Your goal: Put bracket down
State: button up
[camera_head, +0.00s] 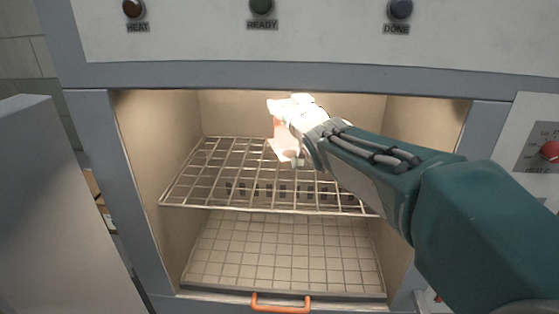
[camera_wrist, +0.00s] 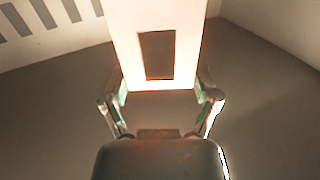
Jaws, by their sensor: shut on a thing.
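The bracket (camera_head: 284,147) is a pale, brightly lit plate inside the oven, held by my gripper (camera_head: 296,135) above the wire rack (camera_head: 235,180). In the wrist view the bracket (camera_wrist: 185,32) is a flat, glowing piece with a rectangular opening. It stands between the two fingers of my gripper (camera_wrist: 161,103), which are shut on it. The head view does not show clearly whether its lower edge touches the rack.
The oven's side walls and ceiling close in around my arm. An open door (camera_head: 65,215) stands at the left. An orange handle (camera_head: 281,303) is at the lower front. The rack's left part is bare. A red button (camera_head: 550,151) is at the right.

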aim_at(286, 144)
jog(key=f, duration=0.2)
jog(key=d+f, duration=0.1)
jog(key=f, duration=0.1)
jog(key=shift+f, duration=0.35)
jog(key=f, duration=0.1)
jog(key=a+f, duration=0.1)
jog(key=f, duration=0.2)
jog(key=shift+a, duration=0.4)
jog(key=shift+d+f, duration=0.15)
jog(key=shift+f, duration=0.1)
jog(key=shift+d, duration=0.5)
jog(key=o, duration=1.1)
jog(key=shift+a+f, duration=0.1)
jog(key=shift+o, duration=0.2)
jog(key=shift+a, duration=0.3)
jog(key=shift+d, duration=0.15)
